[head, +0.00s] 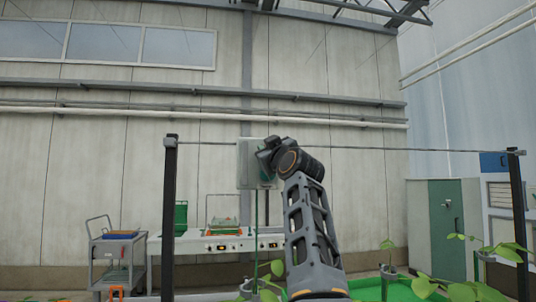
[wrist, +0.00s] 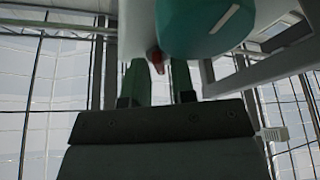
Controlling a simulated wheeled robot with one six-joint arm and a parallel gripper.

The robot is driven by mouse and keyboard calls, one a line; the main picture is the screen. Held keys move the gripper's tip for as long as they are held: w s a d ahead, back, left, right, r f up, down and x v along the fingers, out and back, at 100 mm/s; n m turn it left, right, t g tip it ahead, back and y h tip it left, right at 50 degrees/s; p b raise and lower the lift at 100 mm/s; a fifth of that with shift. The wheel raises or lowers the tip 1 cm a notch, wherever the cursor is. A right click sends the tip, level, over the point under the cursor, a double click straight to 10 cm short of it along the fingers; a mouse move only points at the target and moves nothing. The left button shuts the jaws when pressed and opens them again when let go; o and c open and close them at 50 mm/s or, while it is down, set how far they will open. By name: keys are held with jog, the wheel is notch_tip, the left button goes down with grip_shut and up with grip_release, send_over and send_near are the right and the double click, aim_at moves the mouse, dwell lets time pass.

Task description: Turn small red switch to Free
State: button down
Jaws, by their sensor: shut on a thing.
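The small red switch (wrist: 156,59) shows in the wrist view between the two green fingers of my gripper (wrist: 159,66), under a pale panel. My gripper is shut on the switch; its fingers stand on either side of it. Most of the switch is hidden, and its labels and its setting cannot be read. In the head view my arm reaches up to a pale grey box (head: 244,165), and my wrist covers the box's right part. The switch cannot be made out there.
A large teal knob (wrist: 205,24) with a white mark sits close beside the switch. A workbench (head: 200,244) stands behind, with a grey cart (head: 117,262) at left and a green cabinet (head: 443,225) at right. Dark posts (head: 168,215) and plants flank my arm.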

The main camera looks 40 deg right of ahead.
jog(key=shift+r+n+y+p, duration=0.1)
jog(key=shift+n+y+p, duration=0.3)
jog(key=shift+n, duration=0.65)
jog(key=shift+n+y+p, duration=0.1)
jog(key=shift+n+y, duration=0.5)
jog(key=shift+n, duration=0.75)
jog(key=c, duration=1.2)
grip_release()
jog(key=shift+c, duration=0.2)
jog(key=b+v, duration=0.8)
jog(key=v, duration=0.5)
jog(key=shift+s, duration=0.45)
